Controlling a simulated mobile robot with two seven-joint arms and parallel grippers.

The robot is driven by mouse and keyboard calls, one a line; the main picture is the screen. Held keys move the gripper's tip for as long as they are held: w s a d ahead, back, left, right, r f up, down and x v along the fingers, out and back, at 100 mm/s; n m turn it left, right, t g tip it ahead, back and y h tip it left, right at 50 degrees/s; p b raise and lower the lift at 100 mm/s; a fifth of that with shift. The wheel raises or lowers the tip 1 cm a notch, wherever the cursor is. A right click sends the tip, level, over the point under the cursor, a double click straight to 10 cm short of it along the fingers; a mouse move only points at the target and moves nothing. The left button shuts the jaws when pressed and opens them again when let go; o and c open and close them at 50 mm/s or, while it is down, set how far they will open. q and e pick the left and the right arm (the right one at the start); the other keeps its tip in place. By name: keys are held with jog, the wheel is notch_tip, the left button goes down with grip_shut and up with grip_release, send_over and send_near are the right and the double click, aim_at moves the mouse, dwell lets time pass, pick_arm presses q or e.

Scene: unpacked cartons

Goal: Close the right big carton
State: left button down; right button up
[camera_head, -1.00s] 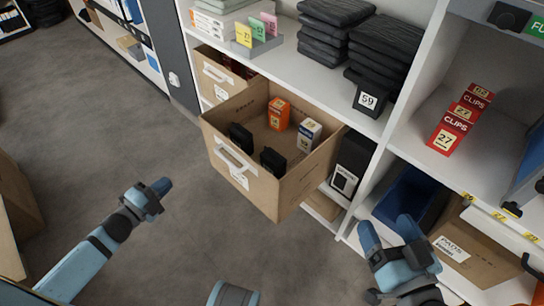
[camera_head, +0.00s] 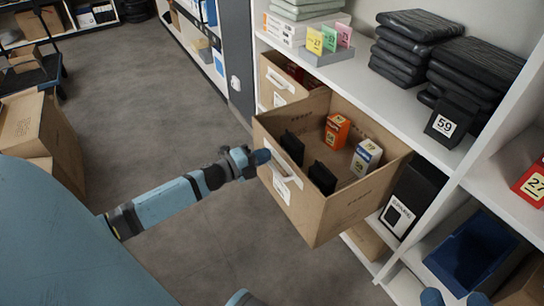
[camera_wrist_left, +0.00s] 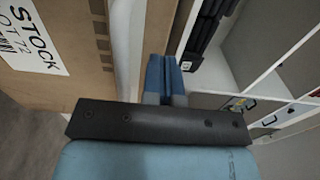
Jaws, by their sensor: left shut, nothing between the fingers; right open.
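The right big carton (camera_head: 345,208) is an open-topped brown box sticking out of the shelf unit, with a white handle and label on its front. It holds an orange box (camera_head: 337,131), a white-and-blue box (camera_head: 366,158) and two black items. My left gripper (camera_head: 262,157) is shut and empty at the carton's front, near the handle's upper left end. In the left wrist view its blue fingers (camera_wrist_left: 164,77) are together beside a brown carton face (camera_wrist_left: 95,55); I cannot tell whether they touch it. My right gripper (camera_head: 454,298) is open at the bottom edge, only its fingertips showing.
A second carton (camera_head: 279,84) sits in the shelf on the left. A black box (camera_head: 408,203) stands just right of the open carton, and a blue bin (camera_head: 470,252) sits low on the right.

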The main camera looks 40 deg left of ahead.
pick_arm(q)
jog(key=shift+w+d+f, duration=0.1)
jog(key=shift+w+d, duration=0.15)
jog(key=shift+w, duration=0.4)
jog(key=shift+w+d+b, duration=0.2)
jog(key=shift+w+b, duration=0.15)
jog(key=shift+w, duration=0.2)
jog(key=shift+w+d, duration=0.1)
pick_arm(e)
jog(key=shift+w+d+f+n, duration=0.1)
jog(key=shift+w+d+n, duration=0.05)
jog(key=shift+w+n, duration=0.15)
